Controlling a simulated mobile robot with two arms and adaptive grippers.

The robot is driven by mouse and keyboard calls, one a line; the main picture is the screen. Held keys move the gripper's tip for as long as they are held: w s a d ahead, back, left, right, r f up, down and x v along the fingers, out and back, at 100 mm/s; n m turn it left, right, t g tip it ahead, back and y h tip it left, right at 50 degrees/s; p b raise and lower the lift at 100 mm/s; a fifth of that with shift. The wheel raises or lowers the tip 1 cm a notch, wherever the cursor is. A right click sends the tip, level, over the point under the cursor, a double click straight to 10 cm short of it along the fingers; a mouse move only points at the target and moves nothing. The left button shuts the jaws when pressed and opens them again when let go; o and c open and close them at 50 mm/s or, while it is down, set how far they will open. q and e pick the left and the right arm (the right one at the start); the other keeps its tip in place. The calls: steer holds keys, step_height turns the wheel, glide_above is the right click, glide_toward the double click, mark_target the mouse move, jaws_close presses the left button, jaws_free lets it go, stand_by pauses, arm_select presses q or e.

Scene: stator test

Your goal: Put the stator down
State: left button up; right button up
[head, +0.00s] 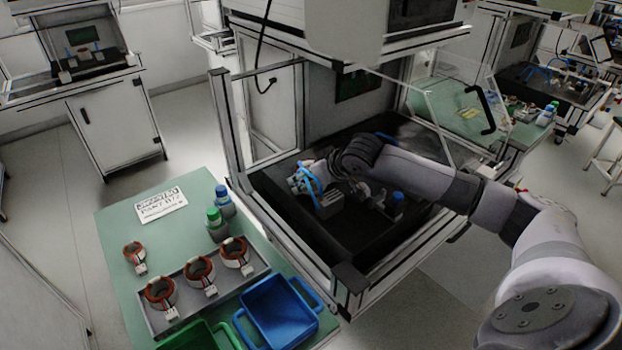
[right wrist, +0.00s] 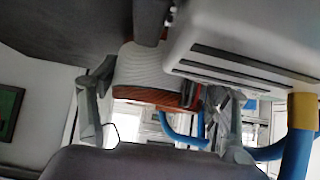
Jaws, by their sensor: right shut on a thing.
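My right arm reaches from the right into the dark open bay of the test station (head: 345,245) in the head view. Its gripper (head: 322,192) is low over the bay floor there, and the held part cannot be made out in that view. In the right wrist view the gripper (right wrist: 155,88) is shut on a stator (right wrist: 150,68), a pale ribbed ring with an orange-brown winding, one finger on each side. The stator's lower contact, if any, is hidden. My left gripper is not in view.
A green table (head: 115,235) stands left of the station. It holds a loose stator (head: 134,256), a grey tray (head: 262,268) with three stators, a blue bin (head: 312,325), a green bin (head: 222,335), bottles (head: 216,224) and a sign (head: 160,204). Station frame posts (head: 226,125) edge the bay.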

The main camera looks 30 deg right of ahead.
steer(key=c, duration=0.8)
steer(key=shift+w+r, duration=0.1)
steer(key=shift+r, duration=0.05)
steer(key=shift+c, duration=0.4)
